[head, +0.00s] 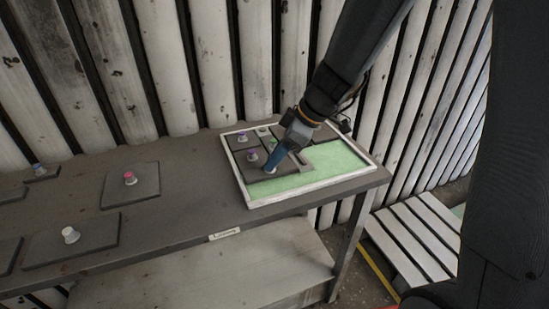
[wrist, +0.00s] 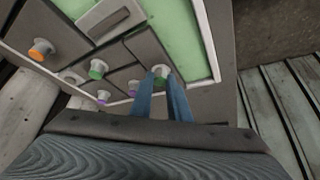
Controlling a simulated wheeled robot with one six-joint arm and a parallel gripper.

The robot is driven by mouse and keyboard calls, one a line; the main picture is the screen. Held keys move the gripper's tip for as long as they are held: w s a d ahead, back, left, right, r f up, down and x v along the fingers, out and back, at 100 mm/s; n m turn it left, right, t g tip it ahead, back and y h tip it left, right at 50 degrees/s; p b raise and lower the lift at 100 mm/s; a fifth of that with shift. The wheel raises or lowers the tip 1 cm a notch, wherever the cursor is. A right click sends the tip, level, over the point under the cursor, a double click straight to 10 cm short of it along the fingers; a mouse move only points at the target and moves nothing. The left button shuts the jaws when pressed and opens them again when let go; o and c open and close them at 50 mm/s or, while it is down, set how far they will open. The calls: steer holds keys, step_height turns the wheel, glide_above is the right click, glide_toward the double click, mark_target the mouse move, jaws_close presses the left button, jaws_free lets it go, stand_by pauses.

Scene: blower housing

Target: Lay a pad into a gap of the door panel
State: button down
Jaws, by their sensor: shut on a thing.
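The door panel is a white-framed tray (head: 318,184) with a green floor on the table's right end; it also shows in the wrist view (wrist: 207,40). Dark pads with coloured knobs fill its left and back parts. Bare green floor (head: 335,160) shows at the right and front. My gripper (head: 271,167) is over the panel's front left part, its blue fingers shut on the pale knob of a dark pad (head: 257,188). In the wrist view the fingers (wrist: 163,80) close around this green-and-white knob. The pad is inside the frame beside other pads; whether it rests on the floor is unclear.
On the table to the left lie loose pads: one with a pink knob (head: 145,190), one with a white knob (head: 95,240), and others near the left edge. Pale slatted wall panels stand close behind. The table's right edge is near the panel.

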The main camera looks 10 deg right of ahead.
steer(key=shift+f+b, duration=0.3)
steer(key=shift+b, duration=0.45)
stand_by(0.5)
steer(key=c, duration=1.1)
jaws_free()
step_height(320, 180, up, 7)
steer(key=p, duration=0.3)
